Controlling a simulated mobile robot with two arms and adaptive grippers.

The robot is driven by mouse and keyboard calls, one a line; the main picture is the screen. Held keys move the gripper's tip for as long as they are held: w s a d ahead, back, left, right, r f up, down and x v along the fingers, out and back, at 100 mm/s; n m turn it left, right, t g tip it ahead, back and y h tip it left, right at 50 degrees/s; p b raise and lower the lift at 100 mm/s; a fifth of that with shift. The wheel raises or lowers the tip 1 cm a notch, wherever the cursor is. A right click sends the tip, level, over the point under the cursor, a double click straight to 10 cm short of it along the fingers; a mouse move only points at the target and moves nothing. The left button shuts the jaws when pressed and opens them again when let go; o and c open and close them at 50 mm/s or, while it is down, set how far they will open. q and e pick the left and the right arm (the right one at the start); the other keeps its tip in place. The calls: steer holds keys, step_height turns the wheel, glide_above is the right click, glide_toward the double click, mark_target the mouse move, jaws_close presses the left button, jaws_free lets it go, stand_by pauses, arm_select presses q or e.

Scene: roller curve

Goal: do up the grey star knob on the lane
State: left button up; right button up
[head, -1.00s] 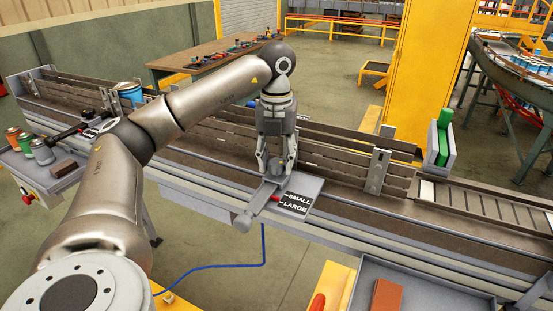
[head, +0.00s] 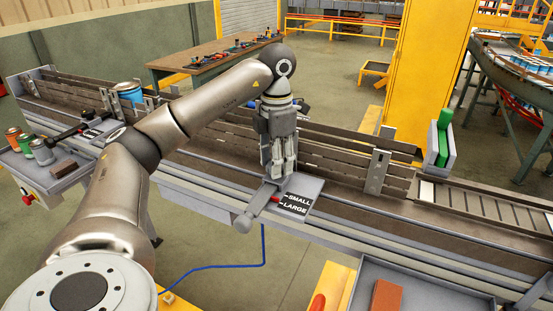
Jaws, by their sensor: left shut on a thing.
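My left gripper (head: 277,176) points straight down over the grey plate on the front edge of the lane. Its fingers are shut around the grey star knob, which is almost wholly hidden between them. A grey lever (head: 257,207) runs from under the gripper towards the front and ends in a round knob. Its red pointer (head: 278,199) lies beside the black label (head: 297,204) reading SMALL and LARGE, nearer the middle than either end. The lane (head: 340,200) runs across the view with slatted guide rails (head: 325,160). My right gripper is not in view.
A second black lever with a label (head: 93,131) is at the left of the lane. Cans (head: 42,152) and a brown block (head: 64,169) sit on a side shelf. A green item (head: 441,140) stands in a grey holder at the right. A tray (head: 425,297) holds an orange-brown block (head: 386,298).

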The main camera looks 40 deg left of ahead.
arm_select(q)
steer(key=m, duration=0.5)
steer(key=shift+w+r+m, duration=0.1)
steer(key=shift+r+m, duration=0.2)
steer(key=shift+r, duration=0.05)
steer(key=m, duration=0.4)
steer(key=shift+a+m, duration=0.1)
steer(key=shift+m, duration=0.2)
steer(key=o, duration=1)
steer(key=shift+o, duration=0.2)
steer(key=shift+f, duration=0.1)
step_height(320, 180, up, 12)
stand_by(0.4)
